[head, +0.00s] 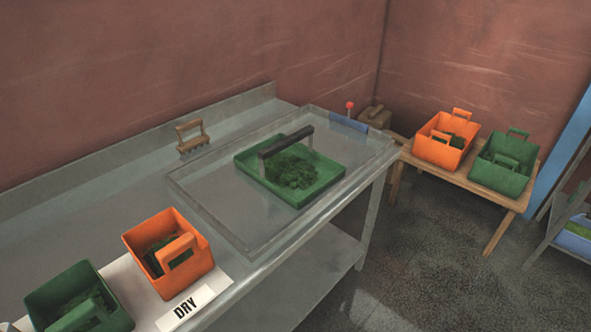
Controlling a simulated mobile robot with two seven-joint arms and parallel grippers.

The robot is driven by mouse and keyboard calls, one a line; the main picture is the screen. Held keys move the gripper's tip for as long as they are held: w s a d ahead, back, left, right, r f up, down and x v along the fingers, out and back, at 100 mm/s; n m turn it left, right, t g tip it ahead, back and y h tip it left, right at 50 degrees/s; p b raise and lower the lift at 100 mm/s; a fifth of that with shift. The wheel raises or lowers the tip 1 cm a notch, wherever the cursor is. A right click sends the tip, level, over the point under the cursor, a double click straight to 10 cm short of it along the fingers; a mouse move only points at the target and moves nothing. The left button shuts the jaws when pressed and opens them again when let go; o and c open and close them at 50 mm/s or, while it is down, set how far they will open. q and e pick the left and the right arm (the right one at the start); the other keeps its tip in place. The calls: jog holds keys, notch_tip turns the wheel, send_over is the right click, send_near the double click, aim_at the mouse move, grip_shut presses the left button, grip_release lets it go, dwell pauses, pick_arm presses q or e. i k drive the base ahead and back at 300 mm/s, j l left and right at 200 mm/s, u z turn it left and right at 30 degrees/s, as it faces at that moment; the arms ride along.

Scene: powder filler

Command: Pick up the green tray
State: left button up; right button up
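Neither of my grippers shows in the head view, so nothing is seen holding or touching the tray.
An orange bin (197,262) and a green bin (45,297) stand at the table's front left by a "DRY" label (190,306). A wooden-handled tool (191,137) stands behind. A wooden bench (468,180) at right holds another orange bin (436,152) and green bin (497,178).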

aim_at(293, 171)
jog(key=i+l, duration=0.15)
jog(key=l, duration=0.15)
jog(key=i+l+u, duration=0.1)
jog(key=l, duration=0.25)
jog(key=i+l+u, duration=0.1)
jog(key=i+l, duration=0.25)
jog(key=l, duration=0.3)
jog(key=i+l+u, duration=0.1)
jog(key=l, duration=0.25)
jog(key=i+l, duration=0.15)
jog(key=l, duration=0.15)
jog(key=u, duration=0.05)
